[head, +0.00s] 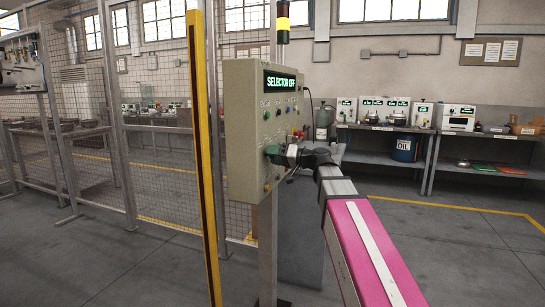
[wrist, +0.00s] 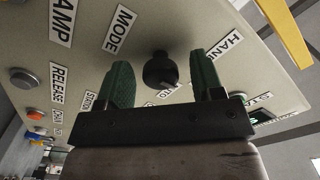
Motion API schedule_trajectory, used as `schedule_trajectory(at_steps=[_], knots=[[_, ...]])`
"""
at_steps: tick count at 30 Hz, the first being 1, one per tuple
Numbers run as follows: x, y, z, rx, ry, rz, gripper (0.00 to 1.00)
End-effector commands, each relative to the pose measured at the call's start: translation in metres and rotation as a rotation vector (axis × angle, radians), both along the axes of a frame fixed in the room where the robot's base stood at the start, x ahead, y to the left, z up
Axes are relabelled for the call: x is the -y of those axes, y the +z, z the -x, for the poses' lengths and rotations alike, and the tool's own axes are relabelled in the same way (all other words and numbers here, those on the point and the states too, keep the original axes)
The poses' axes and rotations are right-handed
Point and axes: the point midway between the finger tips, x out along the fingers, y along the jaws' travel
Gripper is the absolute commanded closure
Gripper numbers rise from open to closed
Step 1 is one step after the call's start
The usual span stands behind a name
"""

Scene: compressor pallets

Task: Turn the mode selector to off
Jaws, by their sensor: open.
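The mode selector is a black round knob (wrist: 160,71) on the beige control panel (wrist: 175,25), beside a MODE label (wrist: 121,29) and a HAND label (wrist: 226,46) in the wrist view. My gripper (wrist: 160,64) is open, with one green finger on each side of the knob and visible gaps between. In the head view my gripper (head: 281,152) is at the panel face and hides the knob. The knob's pointer direction is too dark to tell.
A yellow post (head: 204,150) stands just left of the panel box, with mesh fencing (head: 90,110) behind. The floor at right is clear.

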Motion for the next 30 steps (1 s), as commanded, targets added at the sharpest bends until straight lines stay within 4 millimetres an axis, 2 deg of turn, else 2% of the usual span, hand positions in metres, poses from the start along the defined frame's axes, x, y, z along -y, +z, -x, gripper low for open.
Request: schedule_trajectory(at_steps=[9,15,21,30], knots=[[0.052,0.000,0.020,0.000,-0.003,0.000,0.39],[0.080,0.000,0.029,0.000,-0.003,0.000,0.39],[0.093,0.000,0.034,0.000,-0.001,0.000,0.39],[0.094,0.000,0.034,0.000,0.000,0.000,0.39]])
